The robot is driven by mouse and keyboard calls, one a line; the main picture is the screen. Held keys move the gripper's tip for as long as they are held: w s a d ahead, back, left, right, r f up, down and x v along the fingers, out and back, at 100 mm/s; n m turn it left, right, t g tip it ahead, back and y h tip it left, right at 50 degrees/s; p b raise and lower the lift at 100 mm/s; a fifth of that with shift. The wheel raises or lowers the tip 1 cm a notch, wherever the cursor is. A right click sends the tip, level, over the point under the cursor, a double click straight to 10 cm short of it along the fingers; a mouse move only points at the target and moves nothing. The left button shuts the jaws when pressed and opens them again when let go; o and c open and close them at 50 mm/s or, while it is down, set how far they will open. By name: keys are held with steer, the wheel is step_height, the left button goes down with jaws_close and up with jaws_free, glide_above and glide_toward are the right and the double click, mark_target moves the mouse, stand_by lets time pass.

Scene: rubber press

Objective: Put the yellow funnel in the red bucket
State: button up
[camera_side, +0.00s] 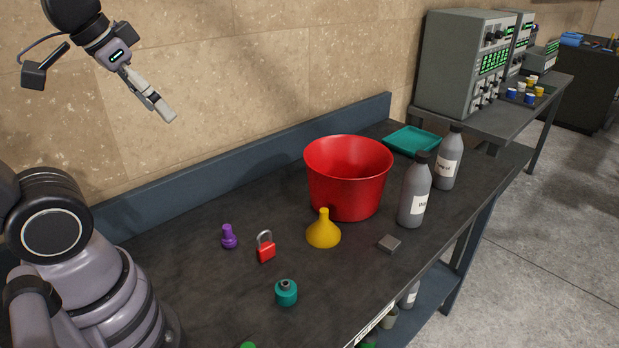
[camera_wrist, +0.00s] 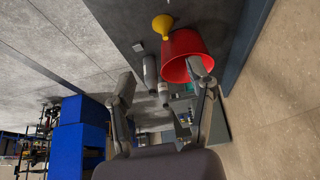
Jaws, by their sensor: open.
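The yellow funnel (camera_side: 323,231) stands on the dark bench with its spout up, just in front of the red bucket (camera_side: 347,190). The bucket is upright, with its mouth open to the top; its bottom inside is hidden. In the wrist view the funnel (camera_wrist: 162,26) shows at the top, beside the bucket (camera_wrist: 184,50). My gripper (camera_side: 168,112) is high above the left part of the bench, well away from both. In the wrist view its two fingers (camera_wrist: 165,82) are spread apart with nothing between them.
Two grey bottles (camera_side: 414,190) (camera_side: 447,160) and a teal tray (camera_side: 411,140) stand right of the bucket. A red padlock (camera_side: 266,248), a purple piece (camera_side: 228,237), a teal jar (camera_side: 286,293) and a small grey block (camera_side: 389,243) lie around the funnel. A low back edge (camera_side: 250,158) runs along the wall.

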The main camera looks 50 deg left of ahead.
steer(key=w+f+g, duration=0.1)
steer(key=w, duration=1)
steer(key=n+g, duration=0.2)
steer(key=g, duration=0.1)
glide_above(324, 210)
steer(key=s, duration=0.1)
step_height(324, 210, down, 29)
steer(key=shift+a+r, duration=0.1)
steer(key=f, duration=0.4)
steer(key=w+f, duration=0.1)
steer(key=shift+f, duration=0.4)
jaws_close()
